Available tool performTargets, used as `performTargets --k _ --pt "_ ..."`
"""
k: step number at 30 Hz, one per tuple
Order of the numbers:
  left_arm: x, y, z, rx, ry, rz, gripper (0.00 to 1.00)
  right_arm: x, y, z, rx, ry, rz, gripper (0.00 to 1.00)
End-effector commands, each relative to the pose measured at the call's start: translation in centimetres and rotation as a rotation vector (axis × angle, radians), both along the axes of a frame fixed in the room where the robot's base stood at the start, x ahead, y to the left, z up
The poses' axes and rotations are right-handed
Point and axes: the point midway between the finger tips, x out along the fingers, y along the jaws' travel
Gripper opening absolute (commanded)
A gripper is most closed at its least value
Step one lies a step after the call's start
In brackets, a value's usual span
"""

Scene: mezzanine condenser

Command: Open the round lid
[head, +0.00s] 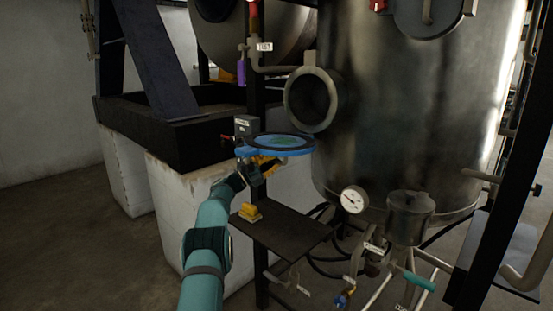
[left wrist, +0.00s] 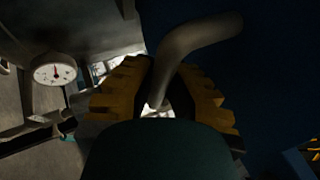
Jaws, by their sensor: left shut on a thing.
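In the left wrist view a dark blue surface (left wrist: 275,80), probably the lid, fills the right side. My left gripper (head: 266,166) is under the lid's left part. In the left wrist view its yellow ridged fingers (left wrist: 160,100) are shut around a bent grey handle (left wrist: 195,38). How the lid joins the tank is hidden. My right gripper is out of view.
A dark shelf (head: 282,232) with a yellow block (head: 249,212) stands below my left gripper. A pressure gauge (head: 354,199) and a small metal pot (head: 409,215) stand to the right. A dark steel frame (head: 165,140) on white blocks lies left.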

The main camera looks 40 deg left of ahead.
Motion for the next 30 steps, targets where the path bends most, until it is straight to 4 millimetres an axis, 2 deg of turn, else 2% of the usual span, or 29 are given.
performTargets --k 23,24,26,27,30 --pt "-0.05 0.73 -0.63 0.003 0.0 -0.003 0.0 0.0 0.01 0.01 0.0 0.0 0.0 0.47" --pt "-0.05 0.74 -0.62 0.003 0.0 -0.003 0.2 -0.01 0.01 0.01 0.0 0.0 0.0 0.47" --pt "-0.03 0.74 -0.61 0.002 0.0 -0.002 0.41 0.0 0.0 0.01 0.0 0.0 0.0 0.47" --pt "-0.02 0.73 -0.6 0.002 0.0 -0.002 0.46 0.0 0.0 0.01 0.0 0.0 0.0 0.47" --pt "-0.01 0.72 -0.5 0.001 -0.001 -0.001 0.46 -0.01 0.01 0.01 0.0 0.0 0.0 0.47"
